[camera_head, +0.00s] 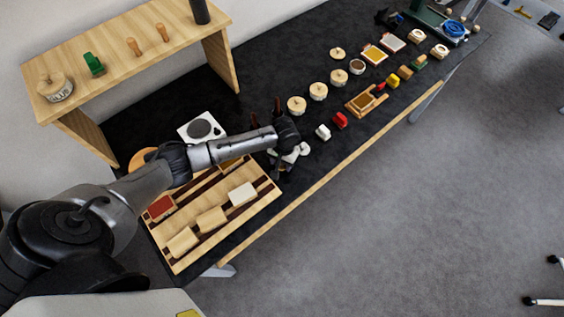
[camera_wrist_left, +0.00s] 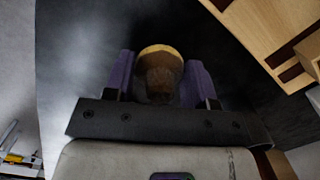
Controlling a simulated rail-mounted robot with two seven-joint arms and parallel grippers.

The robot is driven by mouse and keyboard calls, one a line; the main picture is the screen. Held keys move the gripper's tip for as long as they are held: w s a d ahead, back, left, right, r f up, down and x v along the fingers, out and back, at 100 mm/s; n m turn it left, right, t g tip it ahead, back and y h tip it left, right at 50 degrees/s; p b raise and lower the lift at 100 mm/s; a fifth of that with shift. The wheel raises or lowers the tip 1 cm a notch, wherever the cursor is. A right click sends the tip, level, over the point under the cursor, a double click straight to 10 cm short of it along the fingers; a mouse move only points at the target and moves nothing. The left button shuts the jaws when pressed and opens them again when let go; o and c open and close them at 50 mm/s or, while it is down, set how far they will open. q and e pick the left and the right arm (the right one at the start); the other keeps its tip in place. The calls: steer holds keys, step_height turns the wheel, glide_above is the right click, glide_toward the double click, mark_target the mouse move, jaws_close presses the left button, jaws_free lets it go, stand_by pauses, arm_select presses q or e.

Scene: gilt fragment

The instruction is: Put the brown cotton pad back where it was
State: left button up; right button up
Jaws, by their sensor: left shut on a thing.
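My left gripper (camera_head: 283,168) reaches over the black-topped table, just off the right end of a wooden board with dark strips (camera_head: 268,191). In the left wrist view its purple-lined fingers (camera_wrist_left: 160,82) are shut on a brown piece with a rounded tan rim (camera_wrist_left: 161,52). I take this piece for the brown cotton pad, but it is dark and its lower part is hidden. In the head view the gripper hides it. The board holds a red pad (camera_head: 160,207), two tan blocks (camera_head: 211,219) and a cream block (camera_head: 242,194). My right gripper is not in view.
Round wooden-lidded tins (camera_head: 296,104) line the table behind. A white square plate with a grey disc (camera_head: 202,127) lies behind my arm. A wooden shelf (camera_head: 128,55) stands at the back left.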

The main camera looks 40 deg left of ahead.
arm_select(q)
steer(key=shift+f, duration=0.35)
steer(key=shift+f, duration=0.15)
steer(key=o, duration=0.8)
